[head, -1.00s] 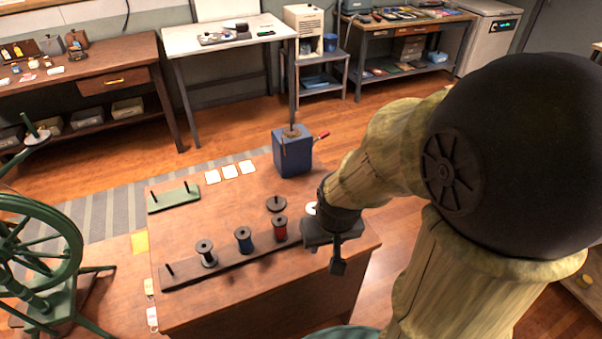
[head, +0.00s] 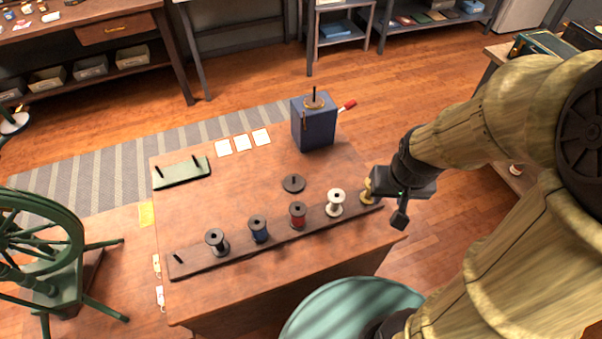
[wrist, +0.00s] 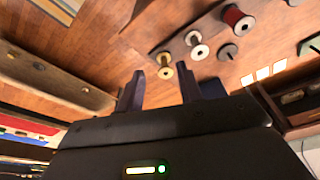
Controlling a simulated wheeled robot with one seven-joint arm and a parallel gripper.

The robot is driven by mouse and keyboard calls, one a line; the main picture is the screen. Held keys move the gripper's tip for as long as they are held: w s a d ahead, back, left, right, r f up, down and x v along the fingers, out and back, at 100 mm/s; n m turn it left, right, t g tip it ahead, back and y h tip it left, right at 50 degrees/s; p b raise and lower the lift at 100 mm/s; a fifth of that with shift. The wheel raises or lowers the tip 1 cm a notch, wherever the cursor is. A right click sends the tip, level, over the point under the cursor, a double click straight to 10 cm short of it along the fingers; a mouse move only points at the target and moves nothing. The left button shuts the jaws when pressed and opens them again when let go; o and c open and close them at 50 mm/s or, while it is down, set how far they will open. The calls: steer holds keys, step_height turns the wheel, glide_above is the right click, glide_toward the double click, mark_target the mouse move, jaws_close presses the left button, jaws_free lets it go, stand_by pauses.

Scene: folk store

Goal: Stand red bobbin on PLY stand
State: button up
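The red bobbin (head: 298,215) stands upright in a row on the dark peg rail (head: 205,264), between a blue bobbin (head: 258,230) and a white bobbin (head: 335,203). The red bobbin also shows at the top of the wrist view (wrist: 238,19). No PLY lettering is readable; a pale green stand (head: 181,174) with two bare pegs lies at the table's back left. My gripper (head: 388,207) is at the rail's right end, near a yellow bobbin (head: 366,191) that it partly hides. In the wrist view my gripper's fingers (wrist: 160,72) are apart and nothing is held.
A dark bobbin (head: 216,242) and a bare peg are at the rail's left. A dark disc (head: 293,183) lies behind the red bobbin. A blue box (head: 314,124) with a rod stands at the back. White cards (head: 242,143) lie along the back edge. A green wheel (head: 40,245) stands left.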

steer(key=shift+o, duration=0.2)
steer(key=shift+s+a, duration=0.15)
steer(key=shift+s, duration=0.1)
steer(key=o, duration=0.3)
steer(key=shift+s+r, duration=0.15)
steer(key=shift+s, duration=0.05)
steer(key=o, duration=0.3)
steer(key=shift+w+a+r+p, duration=0.15)
steer(key=shift+p, duration=0.25)
steer(key=w+a+m+g+p, duration=0.1)
steer(key=w+a+m+p, duration=0.2)
steer(key=w+a+p, duration=0.55)
steer(key=a+f+m+p, duration=0.1)
steer(key=a+f+p, duration=0.1)
steer(key=a+p, duration=0.1)
steer(key=s+a+f+m+g+p, duration=0.1)
steer(key=a+f+p, duration=0.1)
steer(key=a+p, duration=0.2)
steer(key=a+f+m+p, duration=0.2)
steer(key=a+p, duration=0.1)
steer(key=shift+s+a+f+g, duration=0.15)
steer(key=shift+s+a+g, duration=0.15)
steer(key=shift+s+a, duration=0.1)
steer(key=shift+d, duration=0.1)
